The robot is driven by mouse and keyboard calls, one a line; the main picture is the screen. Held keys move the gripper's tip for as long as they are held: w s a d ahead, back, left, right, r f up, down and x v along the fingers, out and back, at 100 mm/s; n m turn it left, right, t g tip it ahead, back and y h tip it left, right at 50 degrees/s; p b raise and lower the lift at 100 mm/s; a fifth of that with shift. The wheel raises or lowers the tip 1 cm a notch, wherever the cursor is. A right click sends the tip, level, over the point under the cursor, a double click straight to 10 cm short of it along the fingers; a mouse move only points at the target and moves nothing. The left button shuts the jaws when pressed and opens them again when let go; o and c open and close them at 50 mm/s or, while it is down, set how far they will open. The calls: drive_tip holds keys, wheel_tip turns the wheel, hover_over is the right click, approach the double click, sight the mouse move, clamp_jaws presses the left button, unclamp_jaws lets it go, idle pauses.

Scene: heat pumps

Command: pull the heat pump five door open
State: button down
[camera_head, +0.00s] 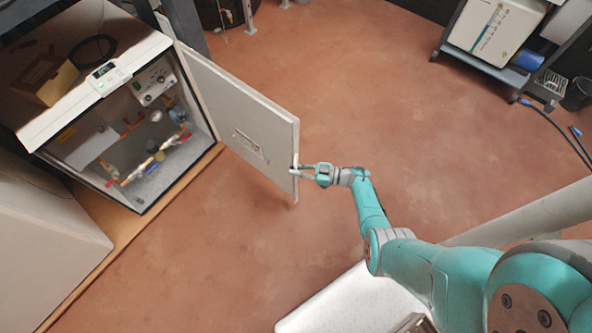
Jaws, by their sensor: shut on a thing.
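The heat pump (110,70) stands at the upper left with its front open. Its white door (240,110) is hinged at the cabinet's right side and swung far out over the floor. The open cabinet (150,180) shows pipes, red valve handles and gauges inside. My gripper (299,170) is at the door's free edge, near its lower right end, and is shut on that edge. The exact contact of the fingers on the door is too small to see clearly. My teal arm reaches in from the lower right.
A cardboard box (44,80) and a black cable lie on top of the heat pump. Another white cabinet (45,240) stands at the lower left. A cart (490,65) with a white unit stands at the upper right. The reddish floor (370,90) between is clear.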

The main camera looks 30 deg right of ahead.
drive_tip(key=shift+w+d+r, duration=0.2)
drive_tip(key=shift+w+r, duration=0.15)
drive_tip(key=shift+r, duration=0.05)
drive_tip(key=c, duration=1.5)
unclamp_jaws()
drive_tip(key=shift+s+a+f, duration=0.1)
drive_tip(key=shift+f, duration=0.1)
drive_tip(key=v, duration=1.2)
drive_tip(key=shift+s+a, duration=0.1)
